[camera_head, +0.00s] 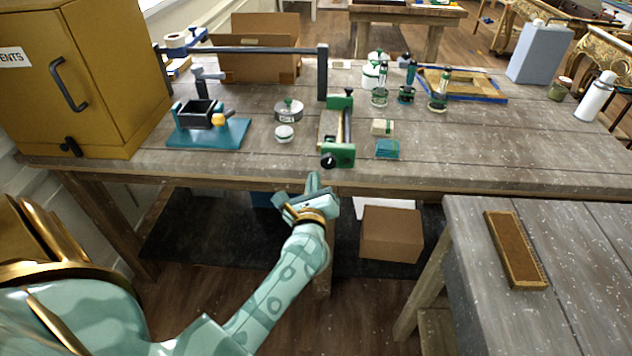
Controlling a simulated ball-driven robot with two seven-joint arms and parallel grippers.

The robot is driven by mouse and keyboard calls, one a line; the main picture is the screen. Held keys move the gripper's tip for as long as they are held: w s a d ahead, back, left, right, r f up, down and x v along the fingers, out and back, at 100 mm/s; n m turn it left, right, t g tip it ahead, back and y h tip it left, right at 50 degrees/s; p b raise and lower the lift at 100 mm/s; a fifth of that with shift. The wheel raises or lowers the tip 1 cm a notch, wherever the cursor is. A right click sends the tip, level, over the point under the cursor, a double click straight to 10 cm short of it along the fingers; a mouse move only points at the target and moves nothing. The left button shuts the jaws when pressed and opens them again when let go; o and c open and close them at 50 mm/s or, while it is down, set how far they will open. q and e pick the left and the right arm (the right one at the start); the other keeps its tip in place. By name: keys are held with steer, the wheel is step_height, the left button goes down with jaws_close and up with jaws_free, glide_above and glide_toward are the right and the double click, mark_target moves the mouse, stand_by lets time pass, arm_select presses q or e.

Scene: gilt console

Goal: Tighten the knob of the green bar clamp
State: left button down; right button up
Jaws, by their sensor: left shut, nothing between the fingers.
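The green bar clamp (338,153) lies on the wooden workbench (480,160), its near end at the bench's front edge. Its black knob (328,161) faces me on the near green block. The bar runs away from me to a second green block at the far end. My left gripper (313,180) is shut and empty, just below and in front of the knob, apart from it in the picture. My right gripper is out of view.
A blue-based vise (208,133) stands left of the clamp; a round tin (288,110) and a small white jar (284,133) lie between. A teal block (387,149) sits close on the right. A lower table (580,270) is at the right front.

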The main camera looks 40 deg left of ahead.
mark_target(328, 161)
arm_select(q)
steer(key=x, duration=0.7)
steer(key=shift+b, duration=0.45)
